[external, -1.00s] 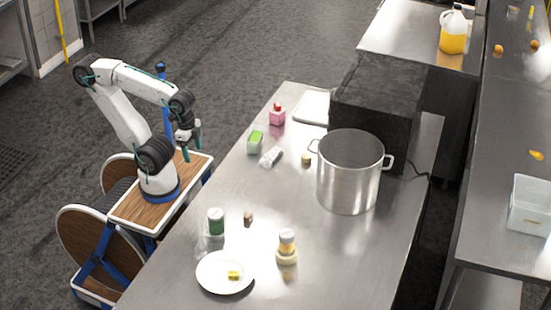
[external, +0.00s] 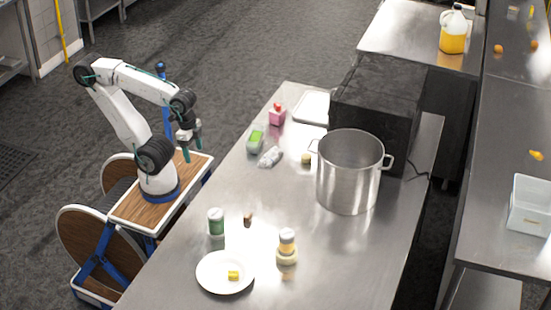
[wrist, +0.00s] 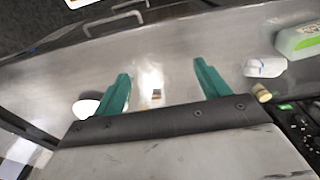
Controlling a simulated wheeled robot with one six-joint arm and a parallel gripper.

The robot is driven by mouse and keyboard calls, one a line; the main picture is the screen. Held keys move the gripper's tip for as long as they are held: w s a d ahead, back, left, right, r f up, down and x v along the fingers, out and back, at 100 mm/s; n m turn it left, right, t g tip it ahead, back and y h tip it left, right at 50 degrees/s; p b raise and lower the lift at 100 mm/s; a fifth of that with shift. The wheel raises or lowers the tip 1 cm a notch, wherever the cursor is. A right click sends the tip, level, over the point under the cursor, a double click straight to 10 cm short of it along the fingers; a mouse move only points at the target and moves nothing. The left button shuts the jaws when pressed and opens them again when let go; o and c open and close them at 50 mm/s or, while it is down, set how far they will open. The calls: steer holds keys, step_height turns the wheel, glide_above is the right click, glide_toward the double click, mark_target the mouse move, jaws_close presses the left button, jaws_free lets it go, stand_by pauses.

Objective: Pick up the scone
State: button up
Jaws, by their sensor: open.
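I cannot tell for sure which piece is the scone. A small beige, rounded piece (external: 306,159) stands on the steel table just left of the big pot. A small brown piece (external: 248,219) lies farther forward, above the plate. In the wrist view a small brownish piece (wrist: 157,93) shows between my fingers, well beyond them, and a small beige cylinder (wrist: 262,92) lies at the right. My gripper (external: 193,143) is open and empty, raised above my base at the table's left side. Its two green fingers (wrist: 160,68) are spread apart.
The steel pot (external: 347,180) and a black oven-like box (external: 377,100) stand at the table's far side. A green box (external: 256,139), a crumpled pale packet (external: 270,157) and a pink bottle (external: 277,115) line the near edge. A jar (external: 216,222), bottle (external: 287,246) and plate (external: 212,279) stand in front.

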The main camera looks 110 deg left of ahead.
steer(key=w+a+n+h, duration=0.2)
steer(key=w+n+h, duration=0.2)
steer(key=w+n, duration=0.6)
steer(key=n+t+h, duration=0.3)
steer(key=n+t, duration=0.7)
steer(key=n, duration=0.9)
glide_toward(310, 161)
steer(key=shift+w+d, duration=0.1)
steer(key=shift+d, duration=0.3)
steer(key=shift+w+a+f+h, duration=0.1)
steer(key=shift+a+f+h, duration=0.05)
steer(key=shift+h, duration=0.15)
steer(key=x, duration=0.7)
steer(key=shift+w+a+f, duration=0.1)
steer(key=shift+w+f, duration=0.05)
steer(key=shift+w, duration=0.2)
steer(key=c, duration=1.1)
